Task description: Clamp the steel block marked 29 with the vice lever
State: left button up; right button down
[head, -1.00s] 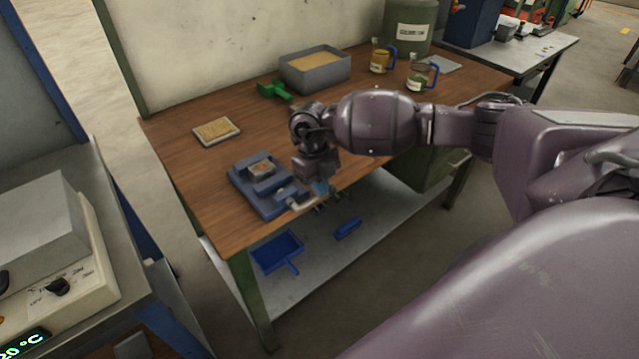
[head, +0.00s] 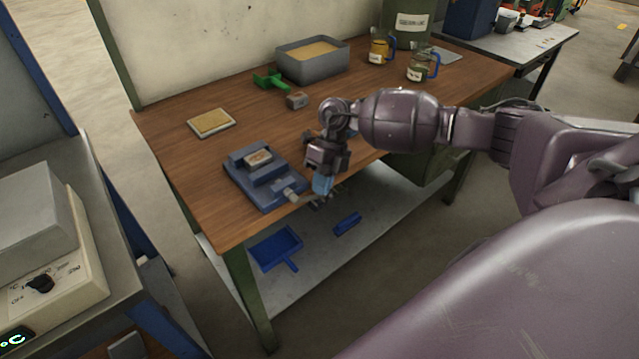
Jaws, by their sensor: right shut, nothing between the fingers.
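The blue-grey vice (head: 246,181) sits near the front left edge of the wooden bench. A small steel block (head: 259,157) with a pale top lies between its jaws; its marking is too small to read. The vice lever (head: 292,196) is at the vice's front right end, its pale bar partly visible. My right gripper (head: 320,198) points down just right of the lever, by the bench's front edge. It is shut and empty, and I cannot tell whether it touches the lever. My left gripper is not in view.
A blue dustpan (head: 276,249) and brush (head: 347,223) lie on the shelf below.

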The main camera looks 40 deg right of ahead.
notch_tip(320, 180, down, 2)
jog(key=shift+a+f+y+b, duration=0.15)
jog(key=shift+y+b, duration=0.55)
jog(key=shift+y, duration=0.4)
jog(key=shift+a, duration=0.1)
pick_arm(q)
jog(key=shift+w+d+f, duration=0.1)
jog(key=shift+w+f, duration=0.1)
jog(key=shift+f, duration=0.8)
pick_arm(e)
jog(key=shift+f, duration=0.15)
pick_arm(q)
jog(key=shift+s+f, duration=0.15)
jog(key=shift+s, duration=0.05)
pick_arm(e)
jog(key=shift+r, duration=0.45)
pick_arm(q)
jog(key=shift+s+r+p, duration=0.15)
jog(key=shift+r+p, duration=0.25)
jog(key=shift+p, duration=0.05)
pick_arm(e)
notch_tip(320, 180, up, 19)
jog(key=shift+r, duration=0.1)
